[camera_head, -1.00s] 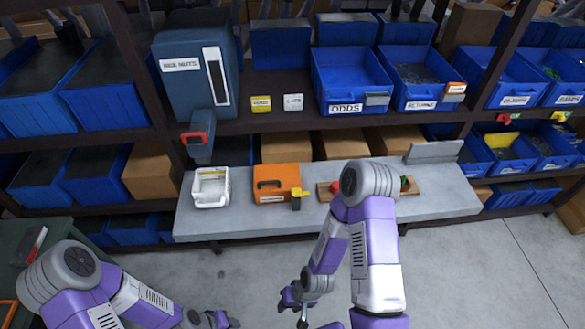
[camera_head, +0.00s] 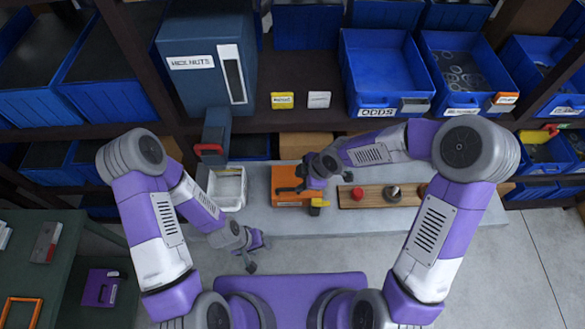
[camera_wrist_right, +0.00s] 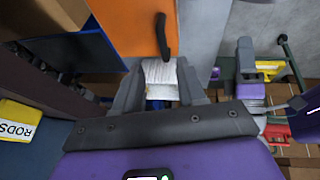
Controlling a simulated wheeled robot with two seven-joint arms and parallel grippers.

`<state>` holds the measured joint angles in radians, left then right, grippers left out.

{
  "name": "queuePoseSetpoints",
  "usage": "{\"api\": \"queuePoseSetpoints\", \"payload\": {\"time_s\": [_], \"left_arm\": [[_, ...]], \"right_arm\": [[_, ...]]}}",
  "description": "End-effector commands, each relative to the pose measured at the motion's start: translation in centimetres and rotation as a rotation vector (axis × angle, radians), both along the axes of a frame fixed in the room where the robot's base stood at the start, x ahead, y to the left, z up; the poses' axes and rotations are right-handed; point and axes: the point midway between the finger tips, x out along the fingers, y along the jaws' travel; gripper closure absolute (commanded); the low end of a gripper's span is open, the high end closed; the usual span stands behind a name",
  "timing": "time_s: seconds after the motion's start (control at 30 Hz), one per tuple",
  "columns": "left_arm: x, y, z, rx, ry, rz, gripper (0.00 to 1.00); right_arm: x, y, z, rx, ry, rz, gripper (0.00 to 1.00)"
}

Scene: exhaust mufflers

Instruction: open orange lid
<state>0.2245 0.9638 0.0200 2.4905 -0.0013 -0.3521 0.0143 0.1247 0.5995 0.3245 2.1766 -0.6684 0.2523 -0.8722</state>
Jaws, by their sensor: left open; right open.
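The orange box with its lid (camera_head: 287,178) sits on the grey bench. In the right wrist view, the orange lid (camera_wrist_right: 128,22) is at the top with its dark handle (camera_wrist_right: 163,36). It looks closed. A yellow latch (camera_head: 320,203) is at the box's front right corner. My left gripper (camera_head: 260,252) is open and empty, in front of the bench.
A white bin (camera_head: 227,187) stands left of the box. A wooden board (camera_head: 375,196) with a red knob and other parts lies to the right. A dark blue dispenser (camera_head: 205,70) and blue bins (camera_head: 382,70) are on the shelf above. A green table is at left.

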Motion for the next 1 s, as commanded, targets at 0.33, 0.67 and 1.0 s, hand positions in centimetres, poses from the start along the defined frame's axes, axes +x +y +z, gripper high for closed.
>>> {"api": "queuePoseSetpoints", "payload": {"time_s": [0.33,0.67,1.0], "left_arm": [[-0.1,0.0,-1.5,0.000,0.002,0.000,0.57],[0.0,0.0,-1.6,0.000,0.001,0.000,0.57],[0.0,0.0,-1.6,0.000,0.001,0.000,0.57]], "right_arm": [[0.8,2.1,-5.0,-0.004,0.002,0.009,0.60],[1.3,2.8,-6.6,-0.001,-0.001,0.006,0.60],[1.2,2.7,-6.6,-0.001,-0.001,0.004,0.87]]}}
